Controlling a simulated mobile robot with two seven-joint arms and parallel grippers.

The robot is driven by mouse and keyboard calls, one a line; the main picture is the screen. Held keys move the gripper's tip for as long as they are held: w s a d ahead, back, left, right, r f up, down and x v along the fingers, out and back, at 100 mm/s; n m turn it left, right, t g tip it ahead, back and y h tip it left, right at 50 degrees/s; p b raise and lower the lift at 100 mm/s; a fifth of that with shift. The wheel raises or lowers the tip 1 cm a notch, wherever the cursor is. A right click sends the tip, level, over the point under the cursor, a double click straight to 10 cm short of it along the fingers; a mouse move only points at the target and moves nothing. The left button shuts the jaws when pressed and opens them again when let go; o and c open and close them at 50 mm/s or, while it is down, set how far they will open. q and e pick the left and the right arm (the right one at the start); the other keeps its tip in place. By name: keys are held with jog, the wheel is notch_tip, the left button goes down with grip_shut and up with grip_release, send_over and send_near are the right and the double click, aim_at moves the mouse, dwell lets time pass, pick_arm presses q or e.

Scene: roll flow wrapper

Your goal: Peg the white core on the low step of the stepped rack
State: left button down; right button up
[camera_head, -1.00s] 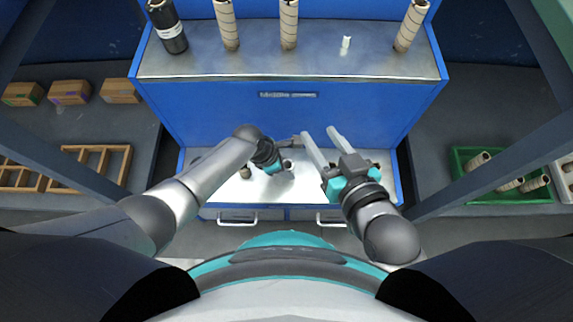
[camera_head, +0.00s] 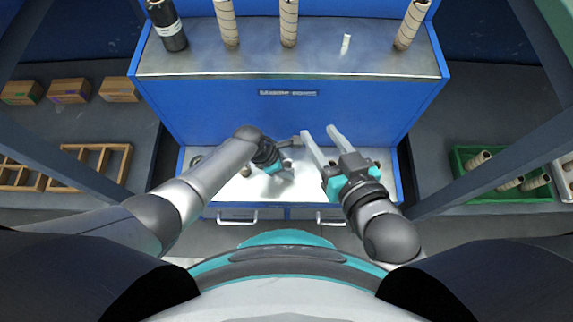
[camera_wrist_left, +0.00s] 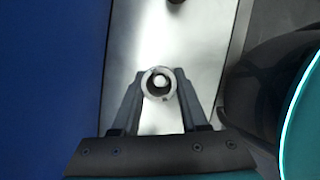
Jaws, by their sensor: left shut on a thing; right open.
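In the left wrist view, a pale hollow core (camera_wrist_left: 160,98) shows end-on as a ring between the fingers of my left gripper (camera_wrist_left: 158,80), which is shut on it. A light round spot shows inside the ring; I cannot tell whether it is a peg or the steel below. In the head view, my left gripper (camera_head: 290,153) is over the steel low step (camera_head: 225,188) of the blue stepped rack (camera_head: 280,110); the core is hard to make out there. My right gripper (camera_head: 318,136) is open and empty, to the right of the left one.
The high step (camera_head: 280,62) holds a black roll (camera_head: 168,28), several brown cores (camera_head: 289,25) and a bare white peg (camera_head: 346,44). A green crate (camera_head: 500,198) of cores stands right. Small boxes (camera_head: 68,91) and a wooden divider tray (camera_head: 100,150) lie left.

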pick_arm(q)
grip_release()
dwell(0.5)
notch_tip(320, 180, up, 8)
jog(key=p, duration=0.9)
dwell(0.3)
